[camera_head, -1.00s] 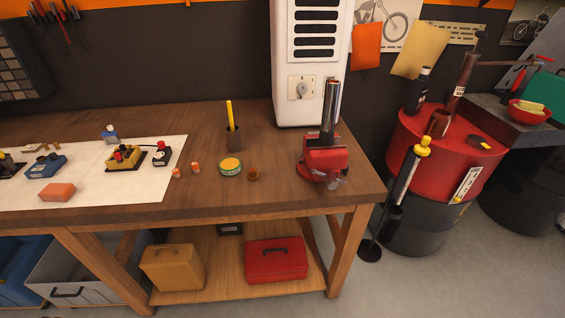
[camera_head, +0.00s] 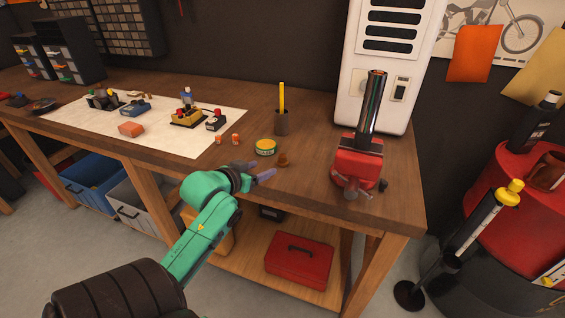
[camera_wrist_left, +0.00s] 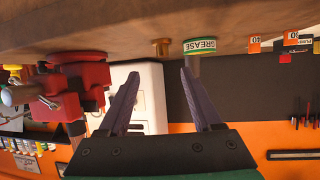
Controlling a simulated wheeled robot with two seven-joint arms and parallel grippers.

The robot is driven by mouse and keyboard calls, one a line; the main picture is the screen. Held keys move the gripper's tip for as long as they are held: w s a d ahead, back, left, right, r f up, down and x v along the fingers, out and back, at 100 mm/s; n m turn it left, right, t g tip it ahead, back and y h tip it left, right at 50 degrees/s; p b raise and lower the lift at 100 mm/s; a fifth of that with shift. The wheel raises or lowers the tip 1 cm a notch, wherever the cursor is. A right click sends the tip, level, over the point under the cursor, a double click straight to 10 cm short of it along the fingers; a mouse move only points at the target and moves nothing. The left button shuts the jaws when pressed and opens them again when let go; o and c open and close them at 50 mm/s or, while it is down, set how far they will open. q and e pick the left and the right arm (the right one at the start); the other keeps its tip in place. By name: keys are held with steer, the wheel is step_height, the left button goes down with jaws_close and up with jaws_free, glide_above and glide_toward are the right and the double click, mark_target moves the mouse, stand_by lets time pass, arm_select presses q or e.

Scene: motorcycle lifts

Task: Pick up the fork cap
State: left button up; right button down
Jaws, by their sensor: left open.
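A small brown, round piece that looks like the fork cap (camera_head: 283,160) stands on the workbench (camera_head: 310,182), just right of the grease tin (camera_head: 265,147). It also shows in the left wrist view (camera_wrist_left: 161,47), which sees the scene upside down. My left gripper (camera_head: 262,170) is open and empty at the bench's front edge, close in front of the cap and apart from it. In the left wrist view the cap lies beyond the gap between the fingers (camera_wrist_left: 160,75). A shiny tube (camera_head: 372,105) stands upright in the red vise (camera_head: 357,165). My right gripper is not in view.
The red vise stands right of the cap. Two small orange-marked items (camera_head: 227,140), a dark cup with a yellow pencil (camera_head: 281,122) and a white mat (camera_head: 160,143) with parts are left and behind. Bare wood lies between cap and vise.

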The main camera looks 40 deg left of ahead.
mark_target(281, 157)
arm_select(q)
steer(key=p+x, duration=0.1)
steer(key=x, duration=0.8)
steer(key=r+p+x, duration=0.1)
steer(key=x, duration=0.4)
steer(key=shift+w+a+f+p, duration=0.15)
steer(key=shift+w+a+p, duration=0.15)
steer(key=shift+w+a, duration=0.15)
steer(key=shift+d, duration=0.1)
jaws_close()
